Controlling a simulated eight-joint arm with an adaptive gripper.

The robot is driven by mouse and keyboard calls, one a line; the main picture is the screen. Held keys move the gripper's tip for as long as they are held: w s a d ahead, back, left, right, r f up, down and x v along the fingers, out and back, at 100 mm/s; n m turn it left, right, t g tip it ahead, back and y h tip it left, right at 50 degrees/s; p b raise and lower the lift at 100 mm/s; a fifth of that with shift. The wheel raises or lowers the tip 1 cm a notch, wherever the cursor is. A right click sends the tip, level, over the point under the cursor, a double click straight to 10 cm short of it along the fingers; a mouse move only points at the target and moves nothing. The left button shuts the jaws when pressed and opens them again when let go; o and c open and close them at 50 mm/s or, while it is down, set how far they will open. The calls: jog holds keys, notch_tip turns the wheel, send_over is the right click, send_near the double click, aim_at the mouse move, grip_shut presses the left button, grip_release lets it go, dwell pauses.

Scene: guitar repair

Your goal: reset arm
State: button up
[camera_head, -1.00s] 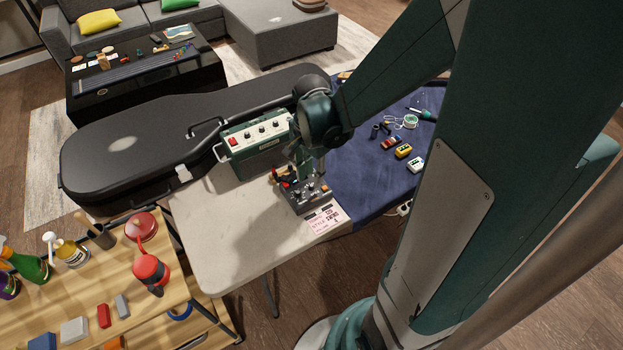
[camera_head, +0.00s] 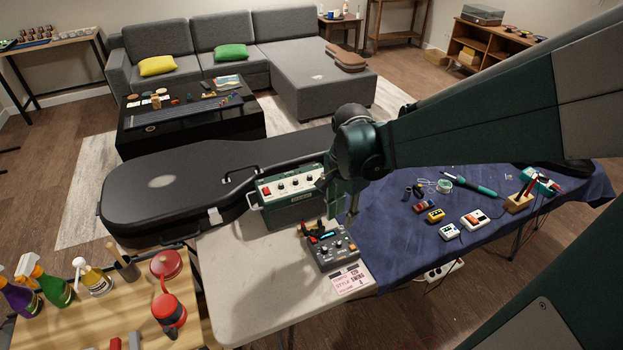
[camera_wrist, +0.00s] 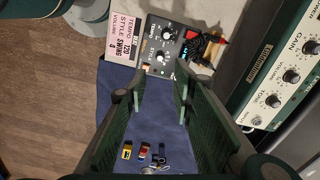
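My gripper (camera_wrist: 160,105) is open and empty in the wrist view, with its two fingers well apart. In the head view it hangs from the wrist (camera_head: 357,150) beside the green amplifier (camera_head: 290,207), above the edge of the blue cloth (camera_head: 395,250). The grey device with knobs (camera_head: 333,250) stands on the pale table top just in front of it. In the wrist view this device (camera_wrist: 162,45) shows beyond the fingertips, next to the pink and white card (camera_wrist: 119,39). The card (camera_head: 351,280) lies at the table's front edge.
The black guitar case (camera_head: 150,195) lies behind and left of the table. Small pedals, including a yellow one (camera_head: 435,216), and a soldering iron (camera_head: 470,185) lie on the cloth. A wooden bench (camera_head: 60,330) with spray bottles is at the lower left.

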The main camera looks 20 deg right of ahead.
jog(key=shift+a+r, duration=0.1)
jog(key=shift+r, duration=0.05)
dwell(0.5)
jog(key=s+a+r+n+t, duration=0.7)
jog(key=a+r+n, duration=0.4)
jog(key=n, duration=0.4)
jog(key=shift+s+r, duration=0.2)
jog(key=shift+r, duration=0.05)
dwell(0.4)
jog(key=shift+a, duration=0.1)
jog(key=shift+f, duration=0.1)
notch_tip(320, 180, down, 5)
jog(key=b, duration=0.5)
jog(key=shift+f, duration=0.1)
jog(key=shift+o, duration=0.2)
jog(key=shift+w, duration=0.1)
dwell(2.2)
